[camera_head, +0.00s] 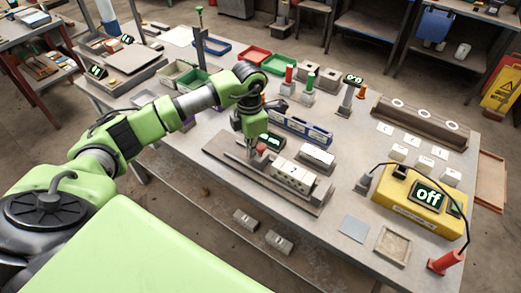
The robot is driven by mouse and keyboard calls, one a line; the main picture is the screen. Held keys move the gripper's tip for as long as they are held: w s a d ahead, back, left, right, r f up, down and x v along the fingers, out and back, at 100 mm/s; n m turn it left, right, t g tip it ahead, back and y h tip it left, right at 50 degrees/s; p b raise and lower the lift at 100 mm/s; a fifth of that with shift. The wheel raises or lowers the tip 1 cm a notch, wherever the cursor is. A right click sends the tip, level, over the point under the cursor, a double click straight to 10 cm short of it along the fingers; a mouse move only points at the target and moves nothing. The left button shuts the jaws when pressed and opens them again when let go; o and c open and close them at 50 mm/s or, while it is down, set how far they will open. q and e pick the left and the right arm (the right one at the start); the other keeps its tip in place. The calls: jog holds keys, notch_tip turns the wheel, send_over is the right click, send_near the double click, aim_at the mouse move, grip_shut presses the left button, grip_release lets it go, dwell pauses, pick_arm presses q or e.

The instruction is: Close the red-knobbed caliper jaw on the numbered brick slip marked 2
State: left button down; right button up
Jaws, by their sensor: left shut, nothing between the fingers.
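The caliper (232,160) is a long grey rail on the worktable, with a red knob (262,148) near its middle and a small dark display (271,140) behind it. A pale brick slip (292,178) with small dark marks sits on it, right of the knob; its number is too small to read surely. My left gripper (251,152) points down just left of the red knob, shut and empty. I cannot tell whether it touches the knob or the jaw. The gripper partly hides the jaw. My right gripper is not in view.
A pale block (317,156) and a blue rack (299,126) stand behind the caliper. The table's front edge is close to the caliper.

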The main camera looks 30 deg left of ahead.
aim_at(262, 156)
pick_arm(q)
jog(key=shift+s+d, duration=0.15)
jog(key=shift+d, duration=2.2)
jog(key=shift+d, duration=0.15)
jog(key=shift+a+f, duration=0.1)
jog(key=shift+a, duration=0.1)
jog(key=shift+a, duration=0.8)
jog(key=shift+r, duration=0.2)
jog(key=shift+a+r+p, duration=0.1)
jog(key=shift+r+p, duration=2.15)
jog(key=shift+r, duration=1.7)
